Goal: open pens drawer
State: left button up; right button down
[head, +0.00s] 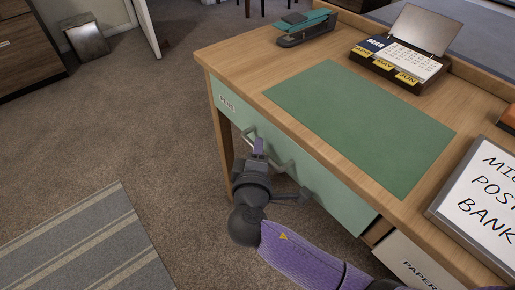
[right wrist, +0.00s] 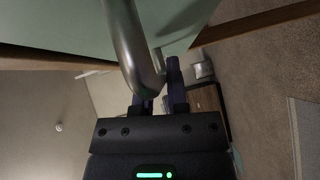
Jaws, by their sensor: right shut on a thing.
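The pens drawer (head: 325,178) has a pale green front with a "PENS" label (head: 227,103) at its left end. Its front sits close under the desk edge, and no drawer inside shows. A grey metal bar handle (head: 279,164) stands out from the front. My right gripper (head: 259,147) is shut on this handle. In the right wrist view the curved handle (right wrist: 128,42) runs down between the two dark fingers (right wrist: 159,88), with the green front (right wrist: 70,22) behind it. My left gripper is not in view.
The paper drawer (head: 408,262) is to the right of the pens drawer. On the desk (head: 235,60) are a green blotter (head: 360,125), a stapler (head: 307,28), a calendar (head: 398,62) and a white sign (head: 485,200). Carpet (head: 130,130) in front of the drawer is clear.

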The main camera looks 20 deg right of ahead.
jog(key=shift+f, duration=0.1)
dwell(0.4)
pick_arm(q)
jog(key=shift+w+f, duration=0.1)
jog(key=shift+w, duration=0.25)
